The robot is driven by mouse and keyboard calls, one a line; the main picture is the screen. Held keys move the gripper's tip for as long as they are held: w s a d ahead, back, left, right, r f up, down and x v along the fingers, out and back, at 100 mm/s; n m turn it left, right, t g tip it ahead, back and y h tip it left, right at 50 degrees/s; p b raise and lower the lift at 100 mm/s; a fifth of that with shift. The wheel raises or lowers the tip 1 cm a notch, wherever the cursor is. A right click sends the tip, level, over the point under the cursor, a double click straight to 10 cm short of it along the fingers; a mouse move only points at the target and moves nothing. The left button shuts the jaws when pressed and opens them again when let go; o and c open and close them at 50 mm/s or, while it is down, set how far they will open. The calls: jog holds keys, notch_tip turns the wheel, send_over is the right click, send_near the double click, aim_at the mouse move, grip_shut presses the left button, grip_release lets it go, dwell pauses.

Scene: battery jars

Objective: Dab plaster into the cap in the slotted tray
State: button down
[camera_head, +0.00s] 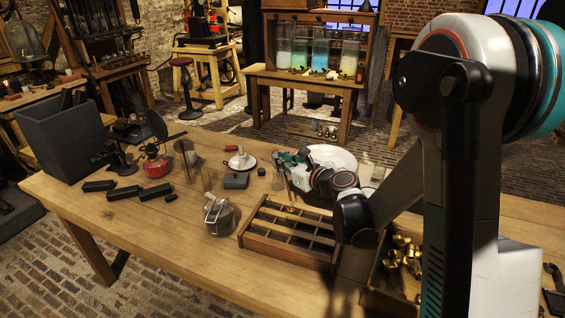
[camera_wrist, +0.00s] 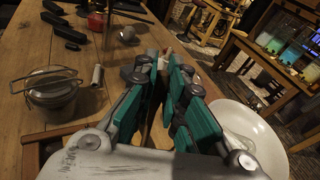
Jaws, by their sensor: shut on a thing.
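My gripper (camera_head: 284,160) is above the slotted wooden tray (camera_head: 262,252), near its far side. It is shut on a slim tool (camera_head: 288,186) that points down towards the tray. In the wrist view, my gripper (camera_wrist: 166,62) shows its green fingers close together, and they hide most of the tool. A small copper-coloured cap (camera_head: 291,209) seems to lie in a far compartment, just below the tool's tip. I cannot tell whether the tip touches it. A wide white bowl (camera_head: 333,156) stands behind my wrist; in the wrist view the bowl (camera_wrist: 262,128) is at right, holding something pale.
A clip-lid jar (camera_head: 218,216) stands left of the tray. A crate of brass pieces (camera_head: 400,262) is at right, beside my arm. A red burner (camera_head: 154,166), black rods (camera_head: 125,192) and a grey box (camera_head: 66,135) are at left. The front left tabletop is clear.

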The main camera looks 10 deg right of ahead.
jog(key=shift+f+b, duration=1.5)
jog(key=shift+f, duration=0.1)
dwell(1.5)
jog(key=shift+r, duration=0.1)
dwell(0.7)
jog(key=shift+r+p, duration=2.6)
jog(key=shift+r, duration=1.15)
